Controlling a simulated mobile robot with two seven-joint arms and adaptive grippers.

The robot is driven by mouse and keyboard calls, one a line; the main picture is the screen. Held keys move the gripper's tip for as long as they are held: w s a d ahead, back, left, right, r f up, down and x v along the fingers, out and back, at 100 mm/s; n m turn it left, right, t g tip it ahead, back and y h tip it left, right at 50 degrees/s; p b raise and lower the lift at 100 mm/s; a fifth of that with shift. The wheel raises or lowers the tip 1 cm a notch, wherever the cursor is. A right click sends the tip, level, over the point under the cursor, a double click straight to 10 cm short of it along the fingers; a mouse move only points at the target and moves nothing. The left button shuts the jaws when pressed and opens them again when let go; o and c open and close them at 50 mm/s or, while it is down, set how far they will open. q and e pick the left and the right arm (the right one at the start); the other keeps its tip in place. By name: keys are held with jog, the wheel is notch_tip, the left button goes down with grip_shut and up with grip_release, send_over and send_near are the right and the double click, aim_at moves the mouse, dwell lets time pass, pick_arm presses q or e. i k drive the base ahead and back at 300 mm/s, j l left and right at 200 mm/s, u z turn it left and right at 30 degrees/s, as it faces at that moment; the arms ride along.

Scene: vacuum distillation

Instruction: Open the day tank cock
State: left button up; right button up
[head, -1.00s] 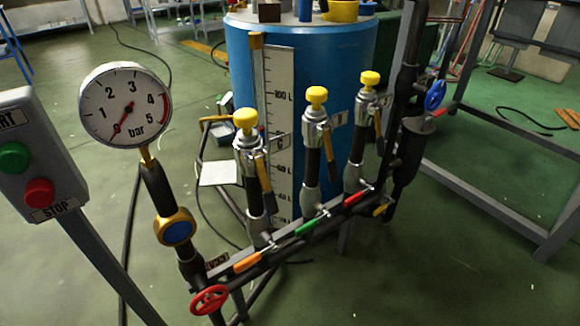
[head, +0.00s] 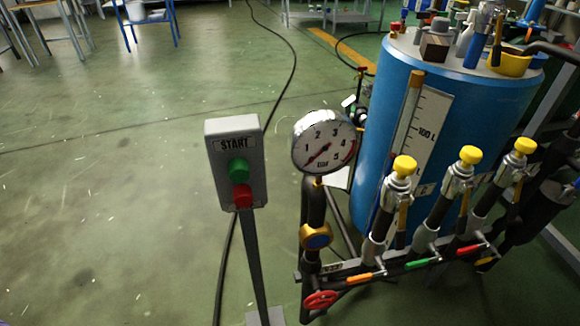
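A blue tank (head: 384,130) with a litre scale plate (head: 424,125) and a sight tube (head: 407,115) stands at the right of the head view. In front of it runs a dark pipe manifold with three upright branches capped by yellow knobs, the nearest knob (head: 405,165) at the left. Small lever handles sit along the manifold: an orange lever (head: 359,278), a green lever (head: 417,263) and a red lever (head: 470,249). A red handwheel (head: 321,300) is at the manifold's left end. I cannot tell which fitting is the day tank cock. Neither gripper is in view.
A START/STOP box (head: 237,160) on a post stands left of the manifold. A round pressure gauge (head: 324,143) rises beside it, its needle near zero.

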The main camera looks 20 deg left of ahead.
aim_at(478, 262)
jog(key=l+u, duration=0.35)
jog(key=l, duration=0.15)
jog(key=l+u, duration=0.35)
jog(key=l, duration=0.2)
jog(key=k+l+u, duration=0.1)
jog(key=l+u, duration=0.25)
jog(key=l, duration=1.15)
jog(key=k+l+u, duration=0.1)
jog(key=l, duration=0.35)
jog(key=k+l, duration=0.15)
jog(key=l, duration=0.7)
jog(key=k+l+u, duration=0.1)
jog(key=l, duration=1.35)
jog(key=i+l, duration=0.15)
